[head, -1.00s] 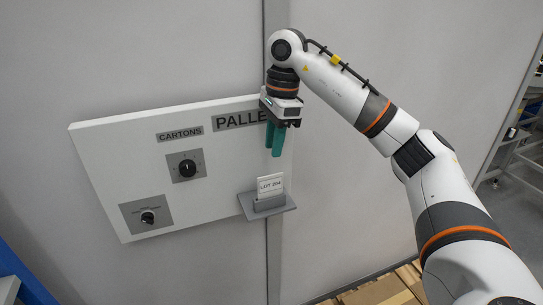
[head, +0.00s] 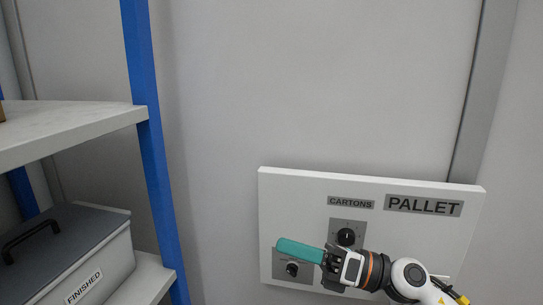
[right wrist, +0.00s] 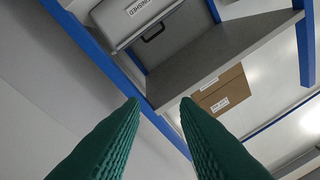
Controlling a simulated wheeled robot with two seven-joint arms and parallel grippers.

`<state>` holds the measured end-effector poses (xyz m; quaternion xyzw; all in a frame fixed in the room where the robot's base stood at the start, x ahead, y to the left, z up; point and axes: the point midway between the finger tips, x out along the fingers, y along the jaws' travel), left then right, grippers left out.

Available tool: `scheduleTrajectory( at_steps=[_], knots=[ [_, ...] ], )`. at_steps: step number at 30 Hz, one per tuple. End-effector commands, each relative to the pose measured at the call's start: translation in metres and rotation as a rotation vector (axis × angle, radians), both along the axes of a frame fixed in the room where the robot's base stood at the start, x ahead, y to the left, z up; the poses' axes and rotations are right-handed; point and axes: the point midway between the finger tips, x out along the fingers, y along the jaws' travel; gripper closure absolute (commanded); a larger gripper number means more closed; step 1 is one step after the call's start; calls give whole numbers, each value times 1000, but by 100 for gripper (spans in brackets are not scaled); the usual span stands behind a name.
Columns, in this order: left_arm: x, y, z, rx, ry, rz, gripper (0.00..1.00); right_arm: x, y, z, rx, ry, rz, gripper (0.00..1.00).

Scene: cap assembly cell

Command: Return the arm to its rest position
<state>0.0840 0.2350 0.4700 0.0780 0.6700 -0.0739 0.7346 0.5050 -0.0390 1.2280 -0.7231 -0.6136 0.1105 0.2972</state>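My right gripper (head: 284,246) is low in the head view, in front of the white panel (head: 400,235). Its green fingers point left and overlap there, partly covering the area between the two dials. In the right wrist view the two fingers (right wrist: 160,102) stand apart with nothing between them, so it is open and empty. My right arm (head: 412,280) comes in from the lower right, bent, and most of it is out of the picture. My left gripper is not in view.
The panel carries a CARTONS dial (head: 346,236), a PALLET label (head: 423,205) and a lower knob (head: 292,269). At left stands a blue-post shelf rack (head: 150,130) with a grey FINISHED box (head: 100,262). A cardboard carton (right wrist: 222,92) shows in the wrist view.

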Motion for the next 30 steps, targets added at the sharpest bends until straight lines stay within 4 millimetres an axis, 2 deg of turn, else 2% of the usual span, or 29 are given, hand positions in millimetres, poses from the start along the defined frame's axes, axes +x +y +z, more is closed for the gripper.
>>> scheduleTrajectory(
  at_steps=[2,4,7,8,11,13,15,17,18,21,24,30],
  knots=[
    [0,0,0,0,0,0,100,3,-6,4,229,174,-88,72],
    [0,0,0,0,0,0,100,11,-22,3,423,341,-183,72],
    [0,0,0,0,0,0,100,22,-53,-18,680,602,-333,72],
    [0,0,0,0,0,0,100,24,-64,-28,753,683,-380,72],
    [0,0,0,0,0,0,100,24,-100,-76,976,963,-556,72],
    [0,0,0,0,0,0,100,13,-123,-118,1117,1166,-691,72],
    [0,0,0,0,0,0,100,-7,-142,-164,1240,1366,-837,72],
    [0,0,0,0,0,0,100,-30,-154,-201,1326,1524,-960,72],
    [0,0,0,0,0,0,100,-48,-159,-223,1370,1622,-1040,72],
    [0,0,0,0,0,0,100,-91,-168,-265,1449,1816,-1213,72],
    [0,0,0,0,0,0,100,-130,-170,-292,1493,1962,-1354,72],
    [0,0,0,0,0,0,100,-199,-170,-324,1530,2183,-1595,72]
  ],
)
